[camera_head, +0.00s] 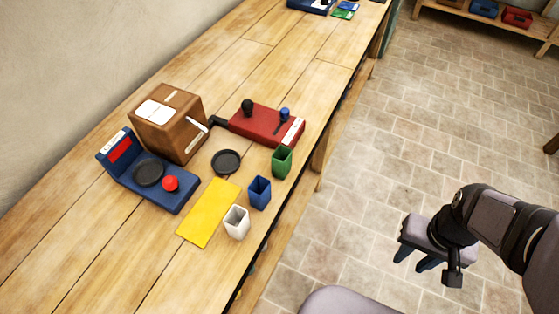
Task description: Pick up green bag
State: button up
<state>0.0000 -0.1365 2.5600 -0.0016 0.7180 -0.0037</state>
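The green bag (281,161) is a small open-topped upright bag. It stands near the right edge of the wooden workbench (205,265), beside the front corner of a red device. My gripper (416,262) is at the lower right, over the tiled floor and well away from the bench and the bag.
A blue bag (259,193) and a white bag (236,222) stand in line with the green one. A yellow sheet (209,212), black dish (226,162), red device (265,124), blue scale (160,188) and brown box (169,130) are close by.

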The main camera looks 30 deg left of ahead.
dwell(0.4)
jog(key=o, duration=0.5)
